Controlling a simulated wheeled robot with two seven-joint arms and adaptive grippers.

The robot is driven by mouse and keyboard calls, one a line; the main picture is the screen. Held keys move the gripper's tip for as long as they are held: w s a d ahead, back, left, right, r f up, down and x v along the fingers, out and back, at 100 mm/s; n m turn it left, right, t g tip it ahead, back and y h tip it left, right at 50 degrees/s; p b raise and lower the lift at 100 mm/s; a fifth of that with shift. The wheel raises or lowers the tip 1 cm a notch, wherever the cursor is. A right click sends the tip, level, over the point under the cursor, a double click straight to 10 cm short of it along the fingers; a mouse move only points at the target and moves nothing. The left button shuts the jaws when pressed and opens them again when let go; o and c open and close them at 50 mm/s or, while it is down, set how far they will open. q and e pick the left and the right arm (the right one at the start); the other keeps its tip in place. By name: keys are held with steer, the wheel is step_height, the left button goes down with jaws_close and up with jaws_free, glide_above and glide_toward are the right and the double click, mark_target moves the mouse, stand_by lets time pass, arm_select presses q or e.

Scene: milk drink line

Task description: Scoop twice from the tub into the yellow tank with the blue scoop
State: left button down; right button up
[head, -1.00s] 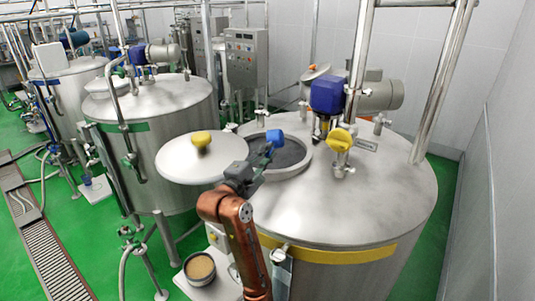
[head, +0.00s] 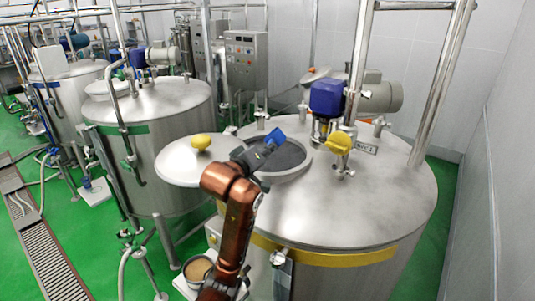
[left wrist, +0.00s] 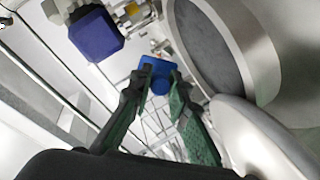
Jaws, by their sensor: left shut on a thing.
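The yellow tank (head: 375,215) is the large steel tank with a yellow band, at right in the head view. Its round hatch (head: 292,160) is open. My left gripper (head: 262,152) is shut on the blue scoop (head: 275,137) and holds it above the hatch opening. The scoop looks tilted, and its contents cannot be made out. In the left wrist view the blue scoop (left wrist: 160,78) is between the green-padded fingers of my left gripper (left wrist: 157,92). The tub (head: 198,269), with tan powder in it, stands low beside the tank, partly behind my left arm. My right gripper is out of view.
The hatch lid (head: 172,165) with a yellow knob (head: 201,142) sits swung aside left of the opening. A blue motor housing (head: 327,97), pipes and a yellow fitting (head: 338,142) rise right of the hatch. A green-banded tank (head: 160,110) stands to the left.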

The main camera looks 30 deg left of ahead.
arm_select(q)
step_height(320, 180, up, 2)
steer(key=m, duration=0.1)
steer(key=m+y, duration=0.1)
steer(key=m+g, duration=0.1)
steer(key=m, duration=0.1)
steer(key=shift+d+r+y, duration=0.1)
steer(key=shift+r+y, duration=0.15)
steer(key=shift+y, duration=0.15)
steer(key=m, duration=0.1)
steer(key=r+m+y, duration=0.1)
steer(key=shift+w+d+r+m+g, duration=0.1)
steer(key=shift+d+r+m+g, duration=0.1)
steer(key=shift+r+m+g, duration=0.15)
steer(key=shift+f, duration=0.15)
